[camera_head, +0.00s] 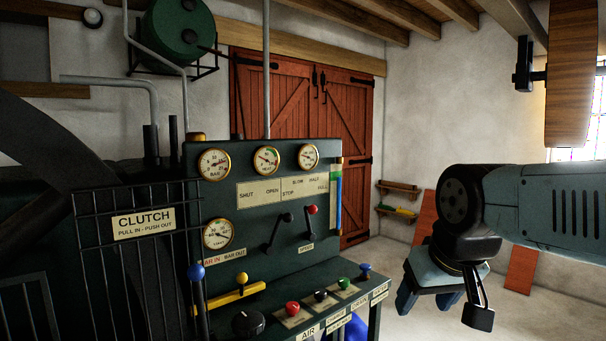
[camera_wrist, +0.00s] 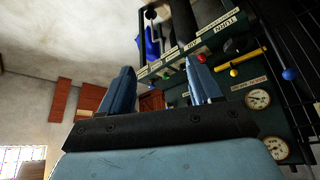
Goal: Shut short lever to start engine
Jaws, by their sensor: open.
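The dark green engine panel (camera_head: 262,209) stands at centre in the head view. A black-knobbed lever (camera_head: 278,232) on its face leans up to the right, below the SHUT and OPEN lettering. A red-knobbed lever (camera_head: 311,221) stands to its right, above the SPEED label. I cannot tell for certain which is the short lever. My gripper (camera_head: 440,300) is open and empty, right of the panel and apart from it. In the wrist view my gripper (camera_wrist: 160,72) shows spread fingers, with the panel (camera_wrist: 218,93) beyond, upside down; the levers are not clear there.
A blue-knobbed lever (camera_head: 197,273), a yellow lever (camera_head: 240,290) and several coloured knobs, one red (camera_head: 292,308), stick out low on the panel. A CLUTCH railing (camera_head: 143,224) stands at left. Gauges (camera_head: 214,164) line the panel top. Floor at right is open.

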